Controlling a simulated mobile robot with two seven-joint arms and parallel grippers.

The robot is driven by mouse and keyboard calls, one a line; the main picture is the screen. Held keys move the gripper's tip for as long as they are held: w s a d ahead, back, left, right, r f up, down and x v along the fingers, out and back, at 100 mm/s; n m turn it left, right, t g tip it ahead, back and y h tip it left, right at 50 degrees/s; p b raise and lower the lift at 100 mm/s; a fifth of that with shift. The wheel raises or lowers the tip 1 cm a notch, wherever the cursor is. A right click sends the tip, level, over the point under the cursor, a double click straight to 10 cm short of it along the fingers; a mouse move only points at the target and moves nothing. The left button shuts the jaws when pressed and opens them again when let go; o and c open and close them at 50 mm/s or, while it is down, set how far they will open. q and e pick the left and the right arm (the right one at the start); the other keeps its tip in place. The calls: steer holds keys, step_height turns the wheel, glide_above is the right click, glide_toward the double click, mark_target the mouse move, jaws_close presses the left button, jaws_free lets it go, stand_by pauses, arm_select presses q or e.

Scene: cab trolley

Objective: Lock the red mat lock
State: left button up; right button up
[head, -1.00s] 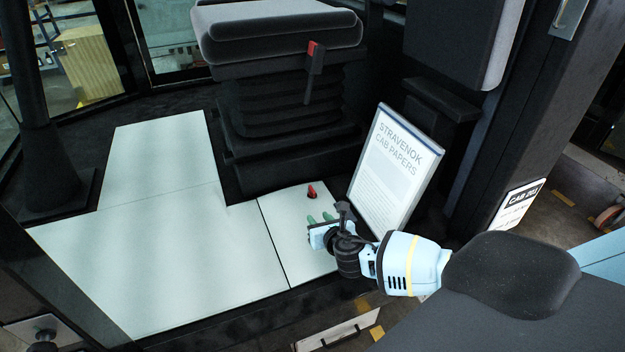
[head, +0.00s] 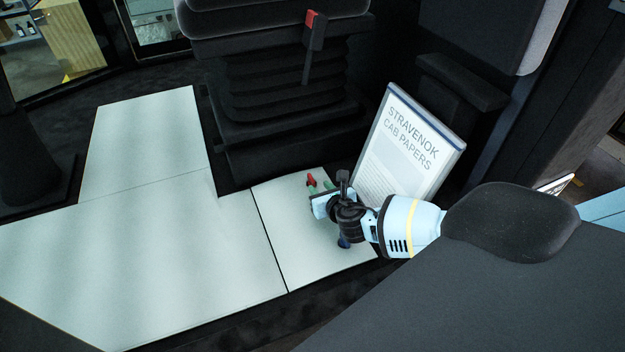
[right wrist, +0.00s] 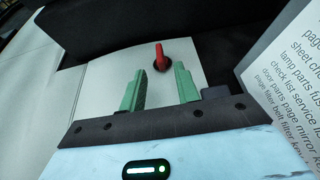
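The red mat lock (head: 311,182) is a small red lever on a dark round base, near the back of the small right-hand mat panel (head: 290,230). My right gripper (head: 318,188) is low over the panel close to the lock. Its two green fingers (right wrist: 160,75) are apart with nothing held between them. In the head view the gripper body hides part of the lock's surroundings. My left gripper is not in view.
A papers board (head: 405,150) leans just right of my gripper. The black seat base (head: 290,110) rises behind the lock, with a red-tipped lever (head: 314,30) on it. The larger pale mat (head: 140,240) at left is clear.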

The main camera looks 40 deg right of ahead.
mark_target(314, 181)
steer(key=b+x, duration=0.1)
steer(key=x, duration=0.4)
steer(key=shift+f, duration=0.15)
steer(key=shift+b+x, duration=0.5)
steer(key=shift+x, duration=0.4)
steer(key=shift+c, duration=0.3)
jaws_close()
